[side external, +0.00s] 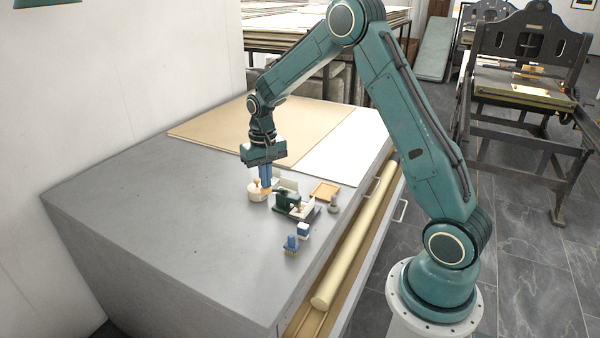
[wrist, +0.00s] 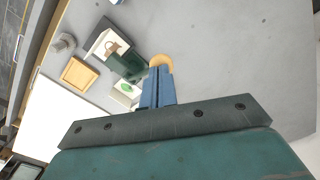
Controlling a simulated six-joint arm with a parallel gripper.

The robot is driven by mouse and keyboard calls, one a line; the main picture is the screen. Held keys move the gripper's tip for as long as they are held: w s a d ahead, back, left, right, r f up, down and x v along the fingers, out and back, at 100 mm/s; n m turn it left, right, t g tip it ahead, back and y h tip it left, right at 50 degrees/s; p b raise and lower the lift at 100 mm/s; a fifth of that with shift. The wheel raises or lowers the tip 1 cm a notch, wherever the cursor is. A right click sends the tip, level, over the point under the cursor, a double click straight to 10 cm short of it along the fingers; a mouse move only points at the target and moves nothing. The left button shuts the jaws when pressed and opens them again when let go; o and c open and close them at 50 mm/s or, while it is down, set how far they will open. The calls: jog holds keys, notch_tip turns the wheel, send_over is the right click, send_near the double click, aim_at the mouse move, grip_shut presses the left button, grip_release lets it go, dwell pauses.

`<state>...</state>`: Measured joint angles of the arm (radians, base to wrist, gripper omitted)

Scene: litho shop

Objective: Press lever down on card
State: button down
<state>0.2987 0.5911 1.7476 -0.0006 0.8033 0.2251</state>
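A dark green press (side external: 288,201) stands on the grey bench; it also shows in the wrist view (wrist: 126,66). A white card (wrist: 104,43) with a tan mark lies at its front. I cannot clearly make out the lever. My gripper (side external: 266,186) points down just left of the press in the side view, its blue fingers close together. In the wrist view, a round orange-tan piece (wrist: 161,60) shows at the fingertips (wrist: 157,76). It is partly hidden by them, and I cannot tell whether they touch it.
A wooden tray (side external: 325,190) and a grey knobbed piece (side external: 333,205) are right of the press. Blue blocks (side external: 291,243) stand in front. The bench's left side is clear.

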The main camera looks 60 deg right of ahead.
aim_at(264, 190)
jog(key=shift+f, duration=0.7)
jog(key=shift+a+f, duration=0.65)
jog(key=shift+f, duration=0.05)
dwell(0.8)
jog(key=shift+a+f, duration=0.35)
jog(key=shift+f, duration=0.45)
dwell(1.0)
jog(key=shift+r, duration=0.1)
dwell(0.3)
notch_tip(264, 190, up, 10)
dwell(2.1)
dwell(0.3)
